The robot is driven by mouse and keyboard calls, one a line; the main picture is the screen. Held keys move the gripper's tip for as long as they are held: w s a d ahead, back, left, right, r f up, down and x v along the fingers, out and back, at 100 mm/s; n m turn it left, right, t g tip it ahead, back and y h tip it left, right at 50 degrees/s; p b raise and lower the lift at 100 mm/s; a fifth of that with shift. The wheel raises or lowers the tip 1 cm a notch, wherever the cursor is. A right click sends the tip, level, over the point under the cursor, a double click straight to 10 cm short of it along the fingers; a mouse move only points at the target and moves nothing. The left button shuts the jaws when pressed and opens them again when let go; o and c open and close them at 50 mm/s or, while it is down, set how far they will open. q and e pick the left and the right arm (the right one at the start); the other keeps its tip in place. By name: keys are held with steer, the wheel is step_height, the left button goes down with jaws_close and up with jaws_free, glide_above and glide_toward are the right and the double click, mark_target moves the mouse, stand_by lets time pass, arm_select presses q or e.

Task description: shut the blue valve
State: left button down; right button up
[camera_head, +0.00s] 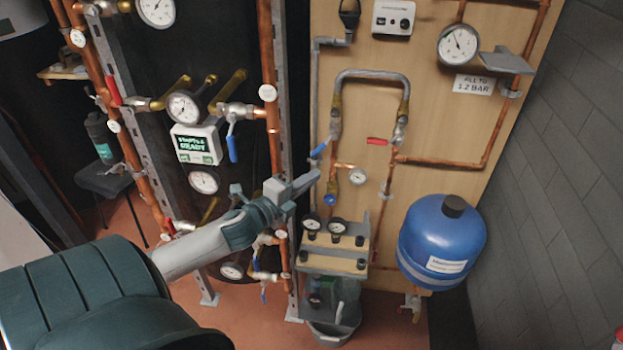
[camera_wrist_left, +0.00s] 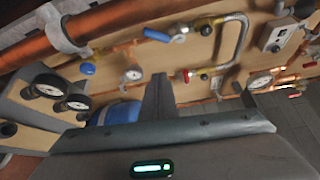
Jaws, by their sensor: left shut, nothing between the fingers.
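Several blue handles show. A blue lever (camera_head: 318,150) sits on the bent grey pipe on the wooden panel, slanting down to the left; it also shows in the left wrist view (camera_wrist_left: 157,35). Below it is a round blue knob (camera_head: 330,200), also in the left wrist view (camera_wrist_left: 88,68). Another blue lever (camera_head: 232,148) hangs down on the left rack. My left gripper (camera_head: 312,181) is shut and empty, below the slanting lever and close to the round knob in the picture; contact is not visible. Its fingers (camera_wrist_left: 158,98) stand together in the wrist view. My right gripper is not seen.
Red levers (camera_head: 377,141) and copper pipes surround the area. Two gauges (camera_head: 324,226) sit on a small unit below my gripper. A grey upright post (camera_head: 291,130) is left of the panel.

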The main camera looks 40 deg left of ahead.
mark_target(324, 144)
arm_select(q)
steer(key=shift+f, duration=0.1)
steer(key=shift+f, duration=0.1)
steer(key=w+d+f+g+y, duration=0.1)
steer(key=d+f+y, duration=0.3)
steer(key=y, duration=0.5)
steer(key=shift+w+d+g+y+p, duration=0.2)
steer(key=shift+d+g+y+p, duration=0.25)
steer(key=shift+d, duration=0.25)
steer(key=shift+w, duration=0.1)
steer(key=w+a+r+p, duration=0.2)
steer(key=w+a+p, duration=0.3)
steer(key=w+a, duration=0.2)
steer(key=shift+w+a+r, duration=0.15)
steer(key=shift+a+r, duration=0.25)
steer(key=shift+a, duration=0.35)
